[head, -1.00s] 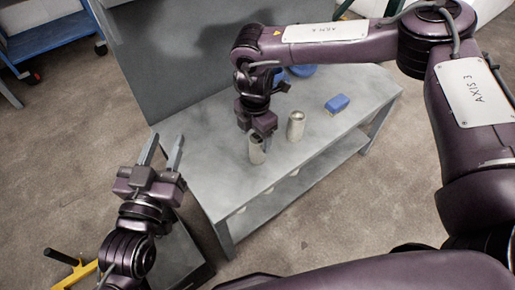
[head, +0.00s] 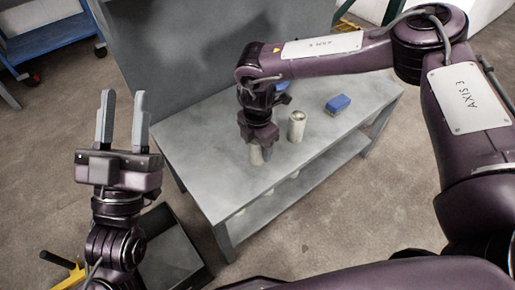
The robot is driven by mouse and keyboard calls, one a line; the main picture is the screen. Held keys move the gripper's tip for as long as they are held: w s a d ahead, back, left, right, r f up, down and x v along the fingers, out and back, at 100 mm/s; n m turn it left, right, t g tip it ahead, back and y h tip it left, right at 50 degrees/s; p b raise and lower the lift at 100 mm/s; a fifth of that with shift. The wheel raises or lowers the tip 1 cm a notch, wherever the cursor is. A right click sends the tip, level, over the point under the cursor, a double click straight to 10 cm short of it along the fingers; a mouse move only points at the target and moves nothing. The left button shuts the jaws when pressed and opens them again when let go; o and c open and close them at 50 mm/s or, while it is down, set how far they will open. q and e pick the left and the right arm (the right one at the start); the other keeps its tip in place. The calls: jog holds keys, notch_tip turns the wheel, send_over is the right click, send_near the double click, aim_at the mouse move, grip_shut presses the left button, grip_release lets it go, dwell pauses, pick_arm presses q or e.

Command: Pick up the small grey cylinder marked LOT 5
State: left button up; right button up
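Two small grey cylinders stand upright on the grey table (head: 205,165). One cylinder (head: 296,126) is in plain sight, just right of my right gripper. The other cylinder (head: 257,158) is mostly hidden under my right gripper (head: 260,150), which points down at it from above. I cannot tell whether the fingers are closed on it. No lot marking is readable on either cylinder. My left gripper (head: 123,97) is open and empty, with its fingers pointing up the picture, to the left of the table.
A blue block (head: 338,104) lies on the table to the right of the cylinders. Another blue thing (head: 283,86) is partly hidden behind my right wrist. A grey panel (head: 190,55) rises behind the table. A blue cart (head: 50,42) stands at the upper left.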

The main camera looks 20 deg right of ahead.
jog(key=c, duration=1.2)
jog(key=shift+r, duration=0.15)
